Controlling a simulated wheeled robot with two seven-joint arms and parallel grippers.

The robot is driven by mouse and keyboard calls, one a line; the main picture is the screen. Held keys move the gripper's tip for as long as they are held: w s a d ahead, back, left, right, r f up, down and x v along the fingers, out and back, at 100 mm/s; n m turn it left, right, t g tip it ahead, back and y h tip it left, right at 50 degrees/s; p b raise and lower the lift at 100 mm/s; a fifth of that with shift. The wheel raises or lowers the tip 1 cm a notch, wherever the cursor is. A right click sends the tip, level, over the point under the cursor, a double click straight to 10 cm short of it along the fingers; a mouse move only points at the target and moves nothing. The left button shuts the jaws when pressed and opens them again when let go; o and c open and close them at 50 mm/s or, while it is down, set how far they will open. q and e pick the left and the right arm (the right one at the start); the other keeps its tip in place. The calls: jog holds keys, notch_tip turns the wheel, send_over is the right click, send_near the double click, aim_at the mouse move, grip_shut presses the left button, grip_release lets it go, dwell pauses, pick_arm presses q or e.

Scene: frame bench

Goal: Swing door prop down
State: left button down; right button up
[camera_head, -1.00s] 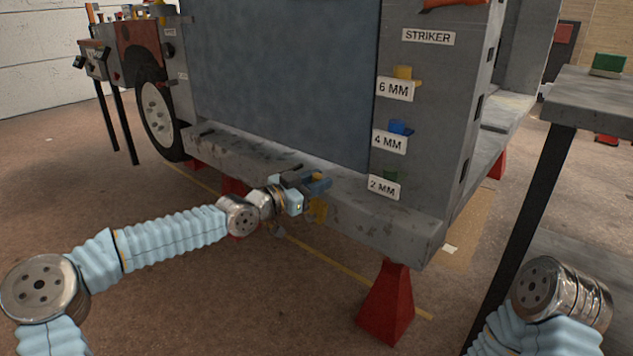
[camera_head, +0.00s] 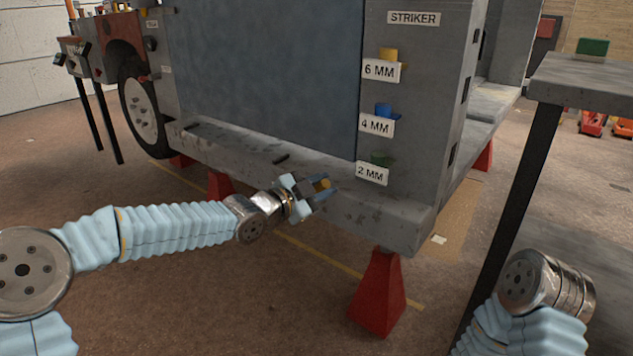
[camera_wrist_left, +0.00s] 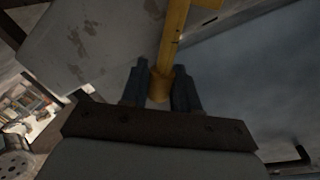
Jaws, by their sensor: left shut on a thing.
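The door prop shows in the left wrist view as a yellow bar (camera_wrist_left: 174,38) with a round, knob-like end between the fingers. My left gripper (camera_wrist_left: 160,90) is shut on the prop at that end. In the head view, my left gripper (camera_head: 318,188) is at the sill in front of the grey door (camera_head: 275,80). Only a small yellow-orange bit of the prop (camera_head: 325,184) shows there between the blue-grey fingers. The rest of the prop is hidden in that view. My right gripper is out of view; only part of its arm shows at lower right.
Yellow, blue and green gauge blocks sit by the 6 MM (camera_head: 381,71), 4 MM (camera_head: 376,125) and 2 MM (camera_head: 371,173) labels on the right post. A red stand (camera_head: 378,296) supports the sill (camera_head: 400,222). A grey table (camera_head: 580,80) stands at right.

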pick_arm(q)
jog(key=shift+s+d+f+m, duration=0.2)
jog(key=shift+f+m, duration=0.2)
jog(key=c, duration=1)
grip_release()
jog(key=p+v, duration=0.3)
jog(key=v, duration=1)
jog(key=shift+s+a+p, duration=0.2)
jog(key=shift+s+p, duration=0.1)
jog(key=shift+s, duration=0.05)
